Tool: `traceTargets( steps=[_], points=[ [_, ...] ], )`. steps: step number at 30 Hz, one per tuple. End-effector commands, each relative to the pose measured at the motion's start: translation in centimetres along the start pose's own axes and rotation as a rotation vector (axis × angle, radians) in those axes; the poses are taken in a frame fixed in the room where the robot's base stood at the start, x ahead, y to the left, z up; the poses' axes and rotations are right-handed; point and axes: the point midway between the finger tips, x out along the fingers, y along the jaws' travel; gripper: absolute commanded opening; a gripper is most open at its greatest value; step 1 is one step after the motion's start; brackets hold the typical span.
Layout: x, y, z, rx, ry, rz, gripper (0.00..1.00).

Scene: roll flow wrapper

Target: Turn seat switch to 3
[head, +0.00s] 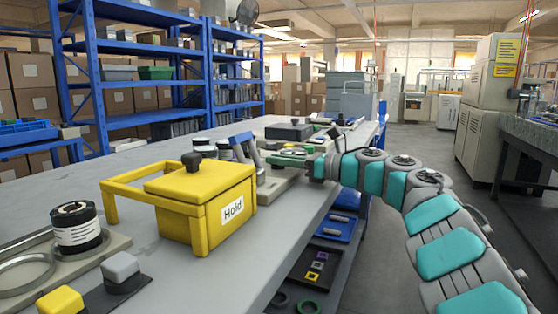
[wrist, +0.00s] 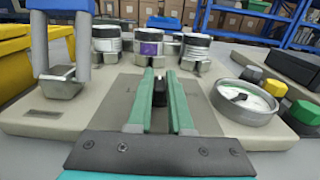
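In the wrist view, my gripper (wrist: 162,78) has its two green fingers on either side of a small upright black knob (wrist: 159,95), which could be the seat switch. The knob nearly fills the gap between the fingers; I cannot tell whether they touch it. It stands on a beige base plate (wrist: 70,122) with a grey panel (wrist: 205,118) whose lettering is mostly hidden by the fingers, so no numbers can be read. In the head view, my gripper (head: 290,154) is low over the bench beyond the yellow box, and the knob cannot be made out.
A round dial (wrist: 245,100) with a black pointer sits right of the fingers, beside yellow and green knobs. A blue-legged clamp (wrist: 62,75) stands at the left; several labelled jars (wrist: 148,45) stand behind. The yellow "Hold" box (head: 200,205) is on the bench (head: 285,235) nearer the head camera.

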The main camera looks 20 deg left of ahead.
Motion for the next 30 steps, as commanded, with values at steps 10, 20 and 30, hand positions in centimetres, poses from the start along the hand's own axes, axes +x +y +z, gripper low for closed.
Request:
traceTargets(
  steps=[10,20,30],
  points=[
    [0.0,0.0,0.0,-0.001,0.000,0.000,0.46],
    [-0.9,0.0,-0.1,-0.002,0.002,-0.002,0.46],
    [-6.1,-0.1,-0.2,0.000,0.002,-0.004,0.46]
  ],
)
